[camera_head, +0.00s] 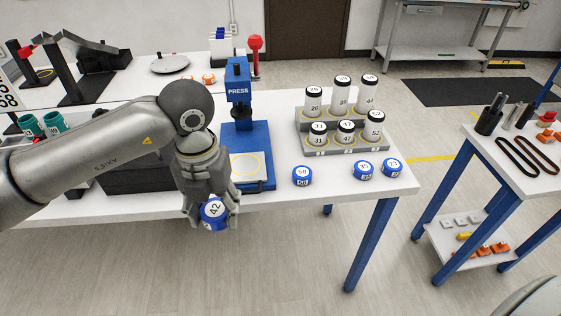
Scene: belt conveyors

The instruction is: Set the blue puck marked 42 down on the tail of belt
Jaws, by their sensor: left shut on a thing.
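The blue puck marked 42 (213,211) has a white top with the number showing. My left gripper (212,208) is shut on it and holds it at the front edge of the white table, left of the press. The fingers cover part of the puck's sides. A long dark block (135,180) lies on the table behind my left arm. The arm hides much of it, and I cannot tell whether it is the belt. My right gripper is not in view.
A blue press (238,90) stands beside my left gripper. Blue pucks marked 58 (302,175), 35 (363,170) and 23 (391,168) sit near the table's front right. A grey stepped rack (347,144) holds several black-capped white cylinders. A side table (481,133) stands right, across open floor.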

